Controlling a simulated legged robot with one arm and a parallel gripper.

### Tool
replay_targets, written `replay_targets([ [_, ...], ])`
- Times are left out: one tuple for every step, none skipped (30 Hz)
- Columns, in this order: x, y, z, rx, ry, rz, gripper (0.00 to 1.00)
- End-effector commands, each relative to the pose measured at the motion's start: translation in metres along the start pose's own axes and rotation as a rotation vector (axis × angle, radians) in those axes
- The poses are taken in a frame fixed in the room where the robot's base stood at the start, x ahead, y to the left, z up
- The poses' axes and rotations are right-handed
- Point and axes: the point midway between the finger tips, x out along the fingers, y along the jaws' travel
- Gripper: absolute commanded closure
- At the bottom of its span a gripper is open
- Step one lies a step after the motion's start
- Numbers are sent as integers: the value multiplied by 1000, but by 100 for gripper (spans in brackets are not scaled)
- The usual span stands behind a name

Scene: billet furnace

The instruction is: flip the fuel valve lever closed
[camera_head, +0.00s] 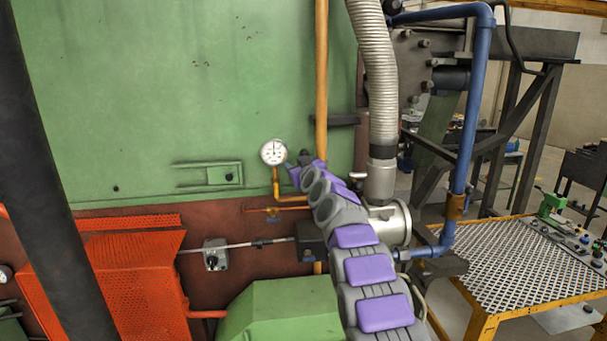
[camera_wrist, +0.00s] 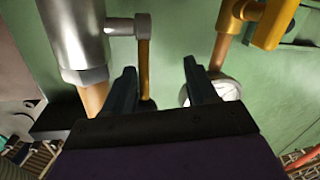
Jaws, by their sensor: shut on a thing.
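The fuel valve lever (camera_wrist: 145,68) appears in the wrist view as a thin yellow bar. It joins a grey stem on the side of a grey cylindrical valve body (camera_wrist: 78,35). My gripper (camera_wrist: 160,75) has its two dark fingers on either side of the lever's free end, which lies close to the left finger. A visible gap separates the lever from the right finger. In the head view my gripper (camera_head: 298,168) is beside the orange vertical pipe, just right of the gauge. My arm hides the lever and valve body there.
The white round gauge (camera_head: 274,152) is very close to my gripper and also shows behind the right finger in the wrist view (camera_wrist: 214,92). A ribbed hose (camera_head: 376,75) and a blue pipe (camera_head: 468,120) stand right of the arm. A mesh-topped table (camera_head: 520,275) is at right.

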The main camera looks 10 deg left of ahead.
Motion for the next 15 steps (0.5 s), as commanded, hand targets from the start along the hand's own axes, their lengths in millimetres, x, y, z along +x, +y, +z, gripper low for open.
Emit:
replay_targets([
  [-1,-14,-5,-6,8,-17,61],
  [-2,-15,-5,-6,8,-17,61],
  [-2,-16,-4,-6,8,-18,61],
  [-3,-16,-4,-6,7,-18,61],
  [-4,-17,-4,-6,7,-19,61],
  [-5,-17,-3,-6,6,-19,61],
  [-6,-17,-3,-6,6,-20,61],
  [-7,-17,-2,-6,5,-20,61],
  [-8,-17,-2,-5,5,-20,61],
  [-10,-17,-2,-5,5,-20,61],
  [-11,-17,-2,-5,5,-20,61],
  [-12,-17,-2,-5,5,-20,61],
  [-14,-16,-2,-5,6,-20,61],
  [-15,-16,-2,-5,6,-20,61],
  [-17,-16,-3,-5,7,-20,61],
])
